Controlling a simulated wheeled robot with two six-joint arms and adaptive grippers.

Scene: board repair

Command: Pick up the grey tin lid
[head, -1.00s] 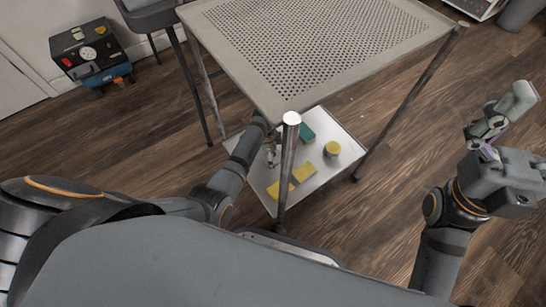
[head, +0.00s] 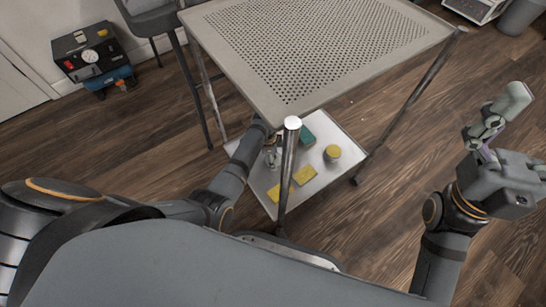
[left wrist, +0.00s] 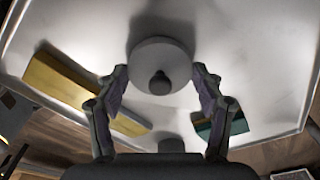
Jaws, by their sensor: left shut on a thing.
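The grey tin lid (left wrist: 160,52), a round pale disc with a dark knob (left wrist: 159,83), sits between the fingers of my left gripper (left wrist: 159,80) in the left wrist view. In the head view my left gripper (head: 271,156) is low over the shelf, and the lid is too small and covered to make out. My right gripper (head: 503,115) is raised at the right, over the floor, clear of the trolley.
The lower shelf (head: 325,175) carries yellow blocks (head: 304,175), a teal block (head: 305,136) and a round yellow-topped item (head: 332,153). The perforated upper shelf (head: 265,95) hangs above my left arm. A front post (head: 287,165) stands close beside the gripper.

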